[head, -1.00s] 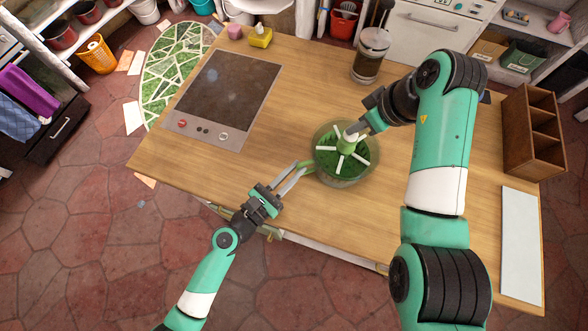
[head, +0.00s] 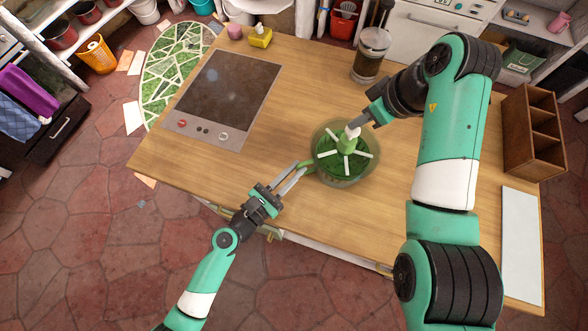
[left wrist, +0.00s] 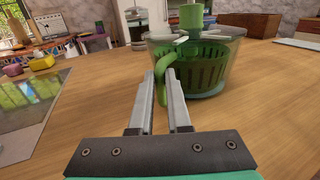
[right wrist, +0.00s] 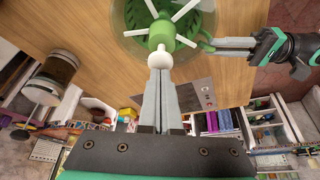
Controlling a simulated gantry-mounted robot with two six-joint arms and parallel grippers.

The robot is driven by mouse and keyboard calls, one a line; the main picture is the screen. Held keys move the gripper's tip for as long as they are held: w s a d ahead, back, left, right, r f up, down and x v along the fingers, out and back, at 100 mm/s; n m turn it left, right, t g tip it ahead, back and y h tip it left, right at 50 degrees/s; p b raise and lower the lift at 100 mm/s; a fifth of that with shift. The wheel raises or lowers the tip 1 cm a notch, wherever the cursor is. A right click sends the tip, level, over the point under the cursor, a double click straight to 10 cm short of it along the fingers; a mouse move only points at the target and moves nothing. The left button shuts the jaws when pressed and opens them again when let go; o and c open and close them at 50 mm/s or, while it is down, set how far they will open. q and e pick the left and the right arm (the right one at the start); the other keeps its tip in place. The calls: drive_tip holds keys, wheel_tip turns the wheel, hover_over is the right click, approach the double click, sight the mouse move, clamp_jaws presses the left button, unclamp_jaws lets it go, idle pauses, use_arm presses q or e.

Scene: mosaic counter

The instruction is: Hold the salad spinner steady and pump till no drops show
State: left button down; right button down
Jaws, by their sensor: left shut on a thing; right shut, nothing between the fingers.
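The salad spinner (head: 345,180) stands upright on the wooden counter. It has a clear bowl, a green basket (left wrist: 205,70), white spokes on top and a green pump post with a white knob (right wrist: 162,59). My left gripper (head: 302,168) is shut on the green side handle (left wrist: 161,82) at the spinner's left. My right gripper (right wrist: 161,72) is shut and empty, its tips at the white knob from above. Whether they press on it I cannot tell. The knob's top is partly hidden by the fingers. Water drops are too small to make out.
A dark cooktop (head: 228,88) lies to the left. A glass press (head: 371,55) stands behind the spinner. A wooden divided box (head: 533,130) and a white board (head: 521,245) are at the right. The counter between cooktop and spinner is clear.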

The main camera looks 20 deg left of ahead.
sight(355, 130)
drive_tip(key=shift+f, duration=1.35)
drive_tip(key=shift+r, duration=1.45)
drive_tip(key=shift+r, duration=2.95)
use_arm(q)
drive_tip(key=c, duration=0.8)
unclamp_jaws()
drive_tip(key=shift+s, duration=0.1)
drive_tip(key=v, duration=1.2)
drive_tip(key=shift+a, duration=0.1)
